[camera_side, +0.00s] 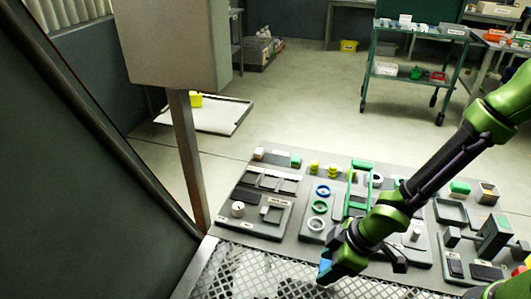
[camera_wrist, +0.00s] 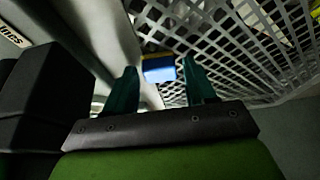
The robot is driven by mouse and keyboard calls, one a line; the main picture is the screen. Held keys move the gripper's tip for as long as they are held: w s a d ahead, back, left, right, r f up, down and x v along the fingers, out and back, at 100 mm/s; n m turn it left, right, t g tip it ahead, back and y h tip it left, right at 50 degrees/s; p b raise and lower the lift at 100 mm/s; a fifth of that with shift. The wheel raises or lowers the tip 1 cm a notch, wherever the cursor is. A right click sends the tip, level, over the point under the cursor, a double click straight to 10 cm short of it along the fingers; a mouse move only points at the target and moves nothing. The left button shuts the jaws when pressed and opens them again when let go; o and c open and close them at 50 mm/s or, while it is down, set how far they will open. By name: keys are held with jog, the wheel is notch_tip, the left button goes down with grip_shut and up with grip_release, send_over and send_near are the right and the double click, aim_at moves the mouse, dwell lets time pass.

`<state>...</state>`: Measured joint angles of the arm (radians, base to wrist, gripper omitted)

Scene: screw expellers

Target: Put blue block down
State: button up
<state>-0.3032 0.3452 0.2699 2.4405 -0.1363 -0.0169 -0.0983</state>
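The small blue block (camera_side: 325,267) is at the tip of my gripper (camera_side: 328,271), over the perforated metal grating in the side view. In the wrist view the blue block (camera_wrist: 158,69) sits between the two dark green fingertips of my gripper (camera_wrist: 160,70), one finger on each side. My gripper looks shut on it, though the contact faces are dark and hard to see. The side view does not show clearly whether the block's underside touches the grating.
The grating (camera_side: 250,272) runs along the front. Behind it is a grey board (camera_side: 290,249) with trays, rings, blocks and a green frame (camera_side: 360,180). A post (camera_side: 187,160) stands at left. A shelf cart (camera_side: 415,78) is far back.

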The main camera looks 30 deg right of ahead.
jog(key=c, duration=0.9)
jog(key=shift+r, duration=0.1)
